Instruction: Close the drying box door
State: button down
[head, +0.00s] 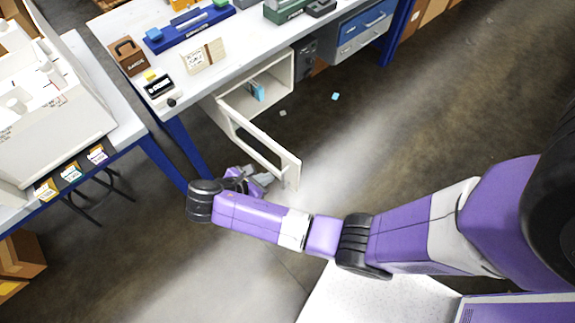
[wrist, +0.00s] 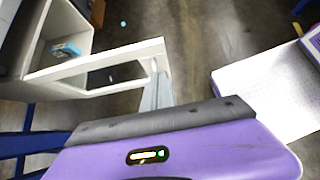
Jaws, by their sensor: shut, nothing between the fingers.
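The drying box (head: 289,75) is a cream, open-fronted box hung under the workbench, with a small blue item (head: 256,92) inside. Its door (head: 262,143), a cream frame with a see-through middle, stands swung wide open toward me. My gripper (head: 264,177) is shut and empty, close beside the free end of the door on its left, outer side. In the wrist view the door (wrist: 100,64) crosses the upper left, and the grey fingers (wrist: 157,88) are right by its free end. I cannot tell whether they touch it. The open box (wrist: 70,22) shows at upper left.
The workbench top (head: 232,57) above carries boxes and tools. Its blue leg (head: 186,143) stands left of the door. A second table (head: 120,130) is at left. The floor (head: 345,130) right of the door is clear but for small scraps.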

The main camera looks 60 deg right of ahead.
aim_at(294, 164)
jog(key=shift+s+d+f+p, duration=0.15)
jog(key=shift+s+d+f, duration=0.15)
jog(key=shift+d+f, duration=1)
jog(key=shift+s+d+f+p, duration=0.25)
jog(key=shift+d+f, duration=0.4)
jog(key=shift+d, duration=1.3)
jog(key=shift+s+d+f+p, duration=0.1)
jog(key=shift+s+d+f, duration=0.25)
jog(key=shift+d+f, duration=0.95)
jog(key=shift+d+r, duration=0.3)
jog(key=shift+r, duration=0.05)
